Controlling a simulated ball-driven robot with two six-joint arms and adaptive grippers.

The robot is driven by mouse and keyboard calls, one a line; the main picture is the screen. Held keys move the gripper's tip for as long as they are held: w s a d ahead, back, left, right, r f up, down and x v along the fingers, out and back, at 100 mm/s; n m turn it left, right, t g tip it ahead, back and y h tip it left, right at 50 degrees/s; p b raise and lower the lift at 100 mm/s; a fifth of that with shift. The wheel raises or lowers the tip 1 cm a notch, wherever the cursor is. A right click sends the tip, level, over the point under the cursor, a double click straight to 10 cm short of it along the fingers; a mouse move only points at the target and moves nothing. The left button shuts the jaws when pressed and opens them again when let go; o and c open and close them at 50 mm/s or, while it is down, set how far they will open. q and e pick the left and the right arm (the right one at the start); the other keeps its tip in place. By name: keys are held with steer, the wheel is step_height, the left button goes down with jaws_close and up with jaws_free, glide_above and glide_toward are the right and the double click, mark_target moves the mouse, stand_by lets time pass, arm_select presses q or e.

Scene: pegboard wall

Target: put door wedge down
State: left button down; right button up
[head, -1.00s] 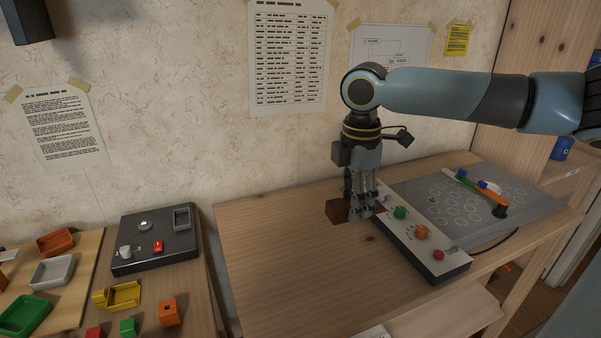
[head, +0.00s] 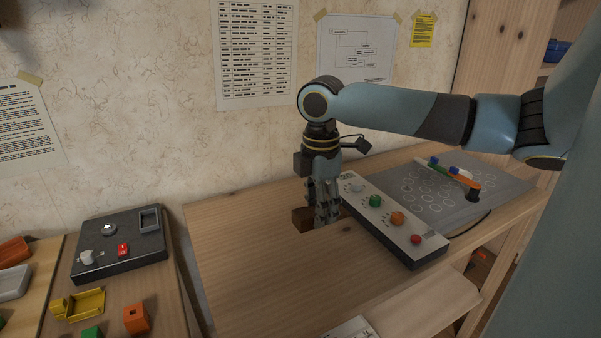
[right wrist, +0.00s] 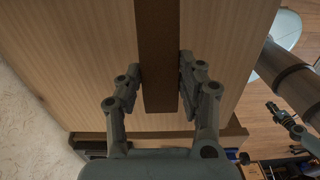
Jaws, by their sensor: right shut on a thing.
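The door wedge is a dark brown block (head: 303,219) at the top of the wooden table, left of the grey control panel. My right gripper (head: 325,222) points down and is shut on it. In the right wrist view the wedge (right wrist: 158,60) runs long and straight between the two fingers of my right gripper (right wrist: 160,85), over pale wood. The fingers hide part of it in the head view. I cannot tell whether its underside touches the table. What looks like my left gripper (right wrist: 286,118) shows small at the right of the right wrist view; its fingers are unclear.
The control panel (head: 405,238) with coloured knobs stands just right of my right gripper. A grey sheet with circles (head: 420,190) lies behind it. A dark box (head: 120,262) stands on the lower left bench.

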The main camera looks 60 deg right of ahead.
mark_target(302, 239)
steer(key=w, duration=0.1)
steer(key=w+f, duration=0.2)
steer(key=shift+w+a+b, duration=0.25)
steer(key=shift+a+b, duration=0.05)
steer(key=shift+b, duration=0.1)
steer(key=shift+f+b, duration=0.35)
steer(key=shift+f, duration=1.65)
steer(key=shift+f, duration=0.1)
steer(key=o, duration=1.2)
steer(key=shift+o, duration=0.2)
